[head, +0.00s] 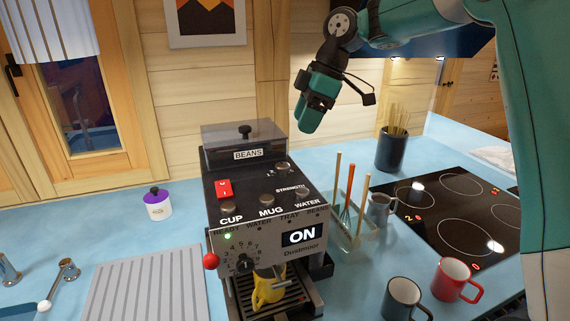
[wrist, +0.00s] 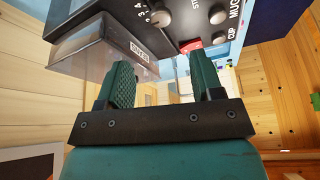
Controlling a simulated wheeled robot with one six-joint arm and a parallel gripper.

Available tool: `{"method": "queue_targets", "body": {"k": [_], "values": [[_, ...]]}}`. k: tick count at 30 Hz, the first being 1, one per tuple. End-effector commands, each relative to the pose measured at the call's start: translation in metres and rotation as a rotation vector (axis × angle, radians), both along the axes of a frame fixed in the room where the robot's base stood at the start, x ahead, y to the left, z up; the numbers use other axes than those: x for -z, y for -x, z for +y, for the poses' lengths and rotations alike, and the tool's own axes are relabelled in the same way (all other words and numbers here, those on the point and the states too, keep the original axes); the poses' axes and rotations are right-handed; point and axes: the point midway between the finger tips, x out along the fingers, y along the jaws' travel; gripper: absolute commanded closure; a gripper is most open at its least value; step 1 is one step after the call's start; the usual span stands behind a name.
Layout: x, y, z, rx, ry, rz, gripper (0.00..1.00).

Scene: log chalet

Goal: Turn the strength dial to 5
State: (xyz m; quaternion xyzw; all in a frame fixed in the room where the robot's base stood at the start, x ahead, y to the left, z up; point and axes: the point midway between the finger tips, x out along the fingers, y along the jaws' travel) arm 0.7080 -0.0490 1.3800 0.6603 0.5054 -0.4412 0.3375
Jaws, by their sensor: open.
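The coffee machine (head: 262,210) stands on the blue counter. The strength dial (head: 282,167) is a small grey knob on its top panel, at the back right near the word STRENGTH. In the wrist view the strength dial (wrist: 160,17) shows at the top with a 3 and a 4 beside it; its exact setting is too small to read. My gripper (head: 306,127) is above and behind the panel, apart from the dial. In the wrist view my gripper (wrist: 168,82) is open, with nothing between its fingers.
The clear bean hopper (head: 242,142) rises behind the panel, close to my gripper. The panel also has a red switch (head: 224,189) and cup, mug and water knobs. A second numbered dial (head: 244,263) is on the front. A utensil holder (head: 352,235) stands to the right.

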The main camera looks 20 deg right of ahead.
Motion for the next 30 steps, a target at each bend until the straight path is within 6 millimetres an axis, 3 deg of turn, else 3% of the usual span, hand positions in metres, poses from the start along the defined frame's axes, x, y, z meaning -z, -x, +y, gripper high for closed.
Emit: {"method": "queue_targets", "body": {"k": [6, 15, 27, 30], "values": [[0.046, -0.003, 0.021, -0.004, 0.003, 0.006, 0.40], [0.087, -0.009, 0.039, -0.004, 0.001, 0.001, 0.40], [0.096, -0.010, 0.042, -0.003, 0.001, -0.001, 0.40], [0.096, -0.010, 0.042, -0.003, 0.001, -0.001, 0.60]]}}
